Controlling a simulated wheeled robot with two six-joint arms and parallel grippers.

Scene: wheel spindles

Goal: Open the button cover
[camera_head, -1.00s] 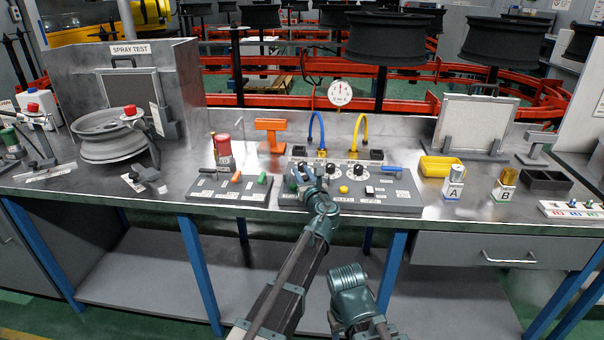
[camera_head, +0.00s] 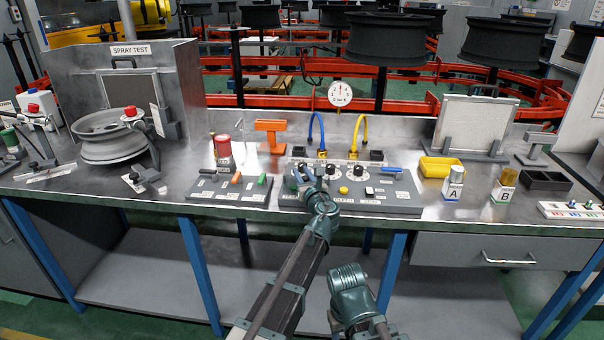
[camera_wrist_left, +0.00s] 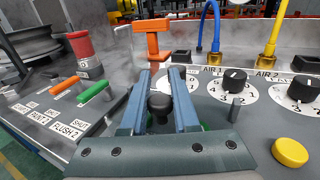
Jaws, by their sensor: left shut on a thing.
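My left gripper (camera_head: 302,172) is at the left part of the grey control panel (camera_head: 400,205). In the left wrist view the two blue fingers (camera_wrist_left: 161,78) stand on both sides of a black knob-like part (camera_wrist_left: 160,102), which they hold. Bits of green show beside the fingers, low on the panel. I cannot make out a separate button cover; the fingers hide much of that spot. A round yellow button (camera_head: 343,190) sits uncovered to the right. My right arm shows low in the head view, but its fingertips do not.
Black dials (camera_wrist_left: 234,80) and blue and yellow hoses (camera_head: 360,135) are behind and right. A smaller panel with orange and green levers (camera_head: 236,178) lies left. An orange stand (camera_head: 270,132) and a red cylinder (camera_head: 223,147) stand behind. A yellow bin (camera_head: 440,167) is at right.

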